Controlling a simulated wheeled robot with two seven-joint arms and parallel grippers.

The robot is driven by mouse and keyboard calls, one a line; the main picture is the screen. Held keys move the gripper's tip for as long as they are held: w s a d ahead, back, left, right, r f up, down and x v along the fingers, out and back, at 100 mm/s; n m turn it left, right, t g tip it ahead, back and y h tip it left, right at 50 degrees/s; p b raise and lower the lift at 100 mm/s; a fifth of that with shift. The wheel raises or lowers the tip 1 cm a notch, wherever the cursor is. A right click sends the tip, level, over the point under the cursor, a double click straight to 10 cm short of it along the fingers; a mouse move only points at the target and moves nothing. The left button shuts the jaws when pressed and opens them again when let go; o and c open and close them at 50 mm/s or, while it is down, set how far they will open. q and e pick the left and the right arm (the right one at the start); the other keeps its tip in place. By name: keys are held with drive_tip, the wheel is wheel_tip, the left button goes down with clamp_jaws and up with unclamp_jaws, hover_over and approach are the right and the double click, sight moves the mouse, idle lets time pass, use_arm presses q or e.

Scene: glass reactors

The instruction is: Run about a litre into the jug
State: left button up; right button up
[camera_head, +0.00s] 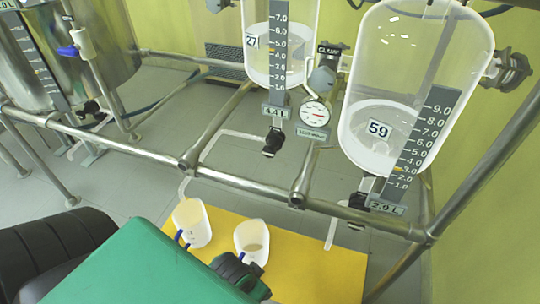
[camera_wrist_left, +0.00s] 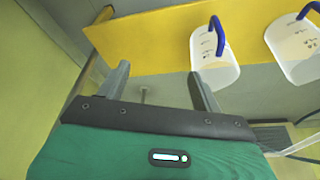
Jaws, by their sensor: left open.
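A glass vessel tagged 27 (camera_head: 262,62) has a black valve (camera_head: 272,142) below. A vessel tagged 59 (camera_head: 372,135) has a valve (camera_head: 358,203) below. My left gripper (camera_wrist_left: 164,82) is open and empty, apart from the jugs. My right gripper is out of view.
A steel frame rail (camera_head: 240,182) crosses in front of the vessels. A pressure gauge (camera_head: 315,114) hangs between them. A steel tank (camera_head: 95,50) stands at the left. Pale pipes run below the vessels.

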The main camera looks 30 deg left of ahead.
use_arm(q)
wheel_tip(320, 180, up, 2)
drive_tip(key=b, duration=0.1)
drive_tip(key=m+t+y, duration=0.5)
drive_tip(key=m+t, duration=0.8)
drive_tip(key=m, duration=1.3)
approach(268, 154)
wheel_tip(268, 154, down, 3)
drive_tip(key=w+d, duration=0.1)
drive_tip(key=d, duration=0.2)
drive_tip(key=w+a+m, duration=0.1)
drive_tip(key=m, duration=0.1)
drive_tip(key=w+a+r+m, duration=0.1)
drive_tip(key=a+m, duration=0.1)
drive_tip(key=w+a+r+m+t, duration=0.1)
drive_tip(key=m, duration=0.2)
drive_tip(key=shift+w+a, duration=0.2)
drive_tip(key=shift+w, duration=0.2)
drive_tip(key=shift+b+x, duration=0.4)
drive_tip(key=shift+x, duration=3.2)
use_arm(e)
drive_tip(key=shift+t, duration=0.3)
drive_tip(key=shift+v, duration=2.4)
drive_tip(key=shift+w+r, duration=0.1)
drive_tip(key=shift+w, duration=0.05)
